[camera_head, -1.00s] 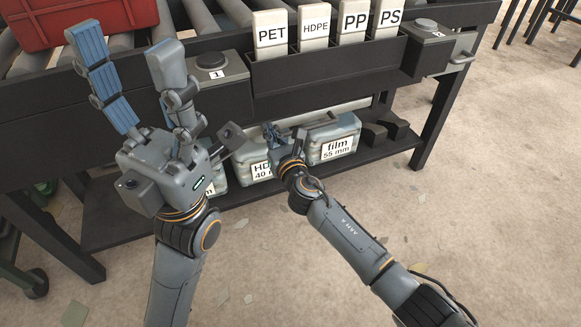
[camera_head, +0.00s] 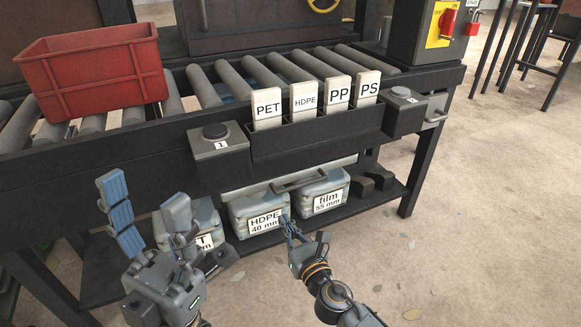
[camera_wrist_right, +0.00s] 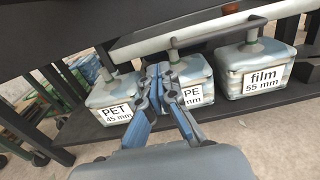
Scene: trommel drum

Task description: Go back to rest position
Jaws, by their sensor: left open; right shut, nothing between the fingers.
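My left gripper (camera_head: 148,208) is at the lower left in the head view. Its two blue-padded fingers are spread apart with nothing between them. My right gripper (camera_head: 287,226) is at the lower middle in the head view, in front of the lower shelf. In the right wrist view its fingertips (camera_wrist_right: 158,72) meet and hold nothing. The right gripper overlaps the HDPE 40 mm box (camera_head: 258,212) in the wrist view and hides part of its label. I cannot tell how far apart they are.
A roller conveyor carries a red crate (camera_head: 95,75). Its front rack (camera_head: 320,132) holds PET, HDPE, PP and PS blocks. The film 55 mm box (camera_head: 322,192) and PET box (camera_wrist_right: 113,98) are on the lower shelf (camera_head: 374,200).

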